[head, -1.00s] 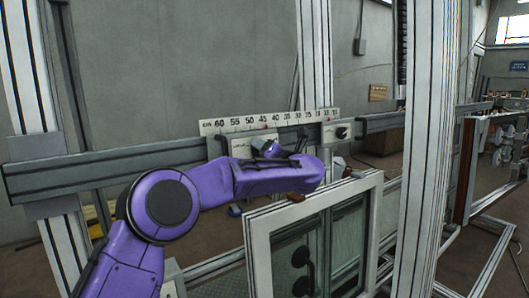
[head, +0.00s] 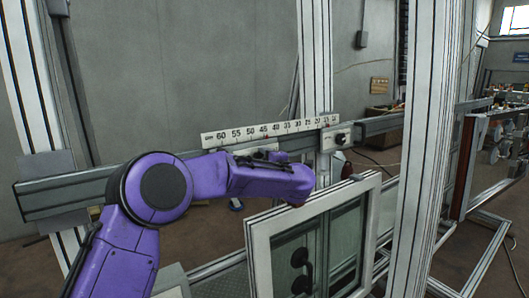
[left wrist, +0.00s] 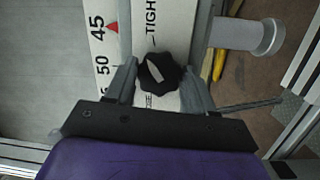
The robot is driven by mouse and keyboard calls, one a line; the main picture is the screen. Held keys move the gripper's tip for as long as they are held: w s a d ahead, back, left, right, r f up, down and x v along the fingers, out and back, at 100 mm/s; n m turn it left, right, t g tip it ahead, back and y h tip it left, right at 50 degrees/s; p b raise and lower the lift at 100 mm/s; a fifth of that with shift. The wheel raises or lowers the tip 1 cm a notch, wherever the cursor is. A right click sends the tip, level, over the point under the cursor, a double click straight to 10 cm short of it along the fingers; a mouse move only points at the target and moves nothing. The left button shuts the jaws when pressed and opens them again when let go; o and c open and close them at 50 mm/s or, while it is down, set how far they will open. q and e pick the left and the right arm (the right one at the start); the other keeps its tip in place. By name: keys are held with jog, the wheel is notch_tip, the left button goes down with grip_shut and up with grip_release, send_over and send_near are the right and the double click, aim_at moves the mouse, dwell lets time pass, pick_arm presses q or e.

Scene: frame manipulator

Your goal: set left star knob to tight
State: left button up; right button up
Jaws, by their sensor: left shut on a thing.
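The black star knob (left wrist: 160,74) sits on a pale plate in the left wrist view, with a light mark across its face. The printed word TIGHT (left wrist: 151,20) is above it in that picture; another label below it is mostly hidden. My left gripper (left wrist: 161,82) has a finger on each side of the knob and is shut on it. In the head view my purple left arm reaches to the rail, and its wrist hides the knob and fingertips. My right gripper is in neither view.
A ruler scale (head: 226,137) runs along the grey rail (head: 75,192). A second knob plate (head: 341,139) sits further right on the rail. A white window frame (head: 258,245) stands close in front of my wrist, and a tall white post (head: 424,130) is to the right.

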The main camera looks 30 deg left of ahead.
pick_arm(q)
jog(key=m+p, duration=0.3)
jog(key=shift+r+h, duration=0.1)
jog(key=shift+h, duration=0.2)
jog(key=shift+m+p, duration=0.4)
jog(key=shift+p, duration=0.15)
jog(key=shift+f, duration=0.2)
jog(key=o, duration=1)
jog(key=shift+s, duration=0.1)
jog(key=shift+o, duration=0.2)
